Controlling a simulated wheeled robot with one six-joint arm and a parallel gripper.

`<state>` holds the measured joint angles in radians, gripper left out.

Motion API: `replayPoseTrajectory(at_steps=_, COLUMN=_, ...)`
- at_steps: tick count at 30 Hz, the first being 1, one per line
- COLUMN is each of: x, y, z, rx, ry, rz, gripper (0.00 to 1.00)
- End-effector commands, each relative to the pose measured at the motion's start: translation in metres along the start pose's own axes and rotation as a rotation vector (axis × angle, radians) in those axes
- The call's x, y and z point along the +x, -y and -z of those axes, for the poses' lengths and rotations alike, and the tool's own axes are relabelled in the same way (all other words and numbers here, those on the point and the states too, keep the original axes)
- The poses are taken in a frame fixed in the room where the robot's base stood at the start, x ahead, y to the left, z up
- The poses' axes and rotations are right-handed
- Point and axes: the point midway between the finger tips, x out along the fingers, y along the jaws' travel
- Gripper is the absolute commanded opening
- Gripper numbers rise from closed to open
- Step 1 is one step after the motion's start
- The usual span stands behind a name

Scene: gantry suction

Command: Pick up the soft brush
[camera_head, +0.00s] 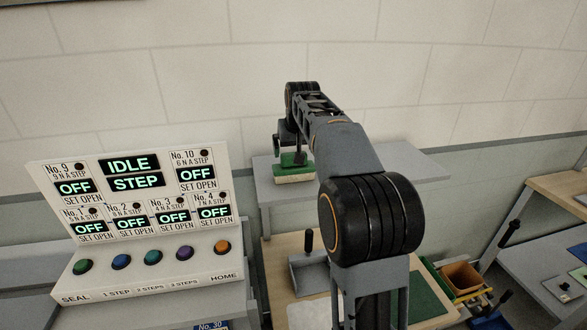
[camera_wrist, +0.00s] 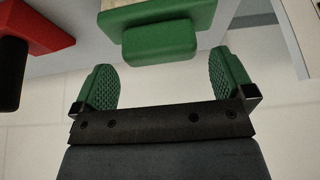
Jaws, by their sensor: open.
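The soft brush (camera_head: 296,176) has a green top and pale bristles and rests on the grey shelf (camera_head: 400,168) by the wall. In the wrist view its green block and raised green grip (camera_wrist: 160,43) show at the top centre. My gripper (camera_wrist: 162,75) is open, with a green ribbed pad on each side. Nothing is held. In the head view my arm reaches to the shelf and its wrist hides part of the brush.
A red tool with a black handle (camera_wrist: 14,70) is at the left in the wrist view. A control panel (camera_head: 150,215) with coloured buttons stands at left. A grey dustpan-like tool (camera_head: 312,272) lies on the wooden bench. A wood-coloured bin (camera_head: 462,277) is at right.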

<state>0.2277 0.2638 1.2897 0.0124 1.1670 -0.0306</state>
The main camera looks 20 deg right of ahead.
Motion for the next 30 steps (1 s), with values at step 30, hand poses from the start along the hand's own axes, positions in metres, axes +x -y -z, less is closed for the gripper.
replayPoseTrajectory(at_steps=30, x=0.041, y=-0.001, z=0.0, rx=0.001, ry=0.0, rz=0.0, gripper=0.63)
